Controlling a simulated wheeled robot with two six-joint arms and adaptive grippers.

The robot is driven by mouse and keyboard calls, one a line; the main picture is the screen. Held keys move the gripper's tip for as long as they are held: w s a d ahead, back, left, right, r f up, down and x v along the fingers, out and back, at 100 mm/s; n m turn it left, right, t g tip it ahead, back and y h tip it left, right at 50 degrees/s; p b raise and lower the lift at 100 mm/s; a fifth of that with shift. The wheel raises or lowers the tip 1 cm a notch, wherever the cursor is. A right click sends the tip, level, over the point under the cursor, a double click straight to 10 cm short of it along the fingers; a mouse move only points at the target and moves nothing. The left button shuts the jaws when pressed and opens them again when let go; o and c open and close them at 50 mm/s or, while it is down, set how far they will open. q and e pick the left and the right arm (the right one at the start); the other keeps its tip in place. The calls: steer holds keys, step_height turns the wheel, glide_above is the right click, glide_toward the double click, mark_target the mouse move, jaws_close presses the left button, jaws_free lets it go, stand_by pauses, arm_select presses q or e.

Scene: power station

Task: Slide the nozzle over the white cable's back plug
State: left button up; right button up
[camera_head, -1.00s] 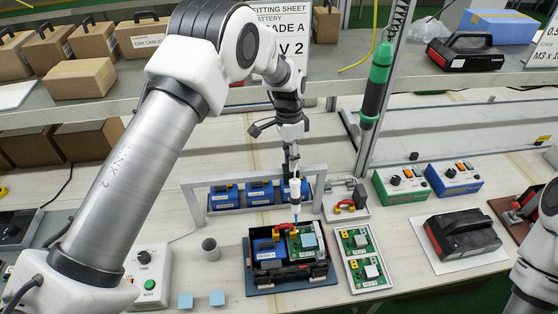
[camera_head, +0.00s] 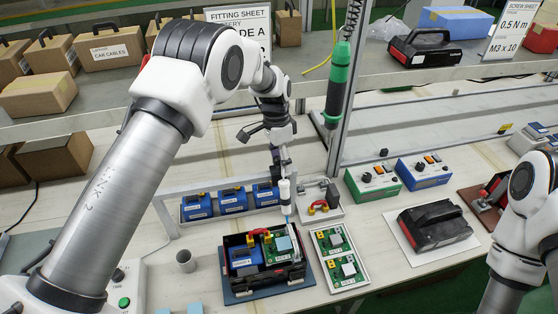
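My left gripper (camera_head: 281,168) reaches down from the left arm and appears shut around a white, syringe-like nozzle (camera_head: 285,192). The nozzle points down with a thin bluish tip, above the back right part of an open black case (camera_head: 300,272). In the case are a blue battery block (camera_head: 243,258), red and yellow connectors (camera_head: 251,236) and a green circuit board (camera_head: 276,252) with a light blue pad. I cannot make out a white cable or its back plug; whether the tip touches anything is unclear. My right arm shows at the right edge; its gripper is out of view.
Several blue batteries (camera_head: 232,200) stand in a grey frame behind the case. A tray with green boards (camera_head: 333,238) lies right of it, and a small grey cup (camera_head: 186,261) left. A green screwdriver (camera_head: 338,85) hangs above. A black pack (camera_head: 434,226) lies farther right.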

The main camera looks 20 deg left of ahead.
arm_select(q)
steer(key=shift+w, duration=0.25)
steer(key=shift+w+a+r, duration=0.1)
steer(key=shift+r, duration=0.15)
step_height(320, 180, up, 11)
steer(key=w+a, duration=0.1)
steer(key=shift+w+a, duration=0.15)
steer(key=shift+w, duration=0.1)
steer(key=shift+r, duration=0.1)
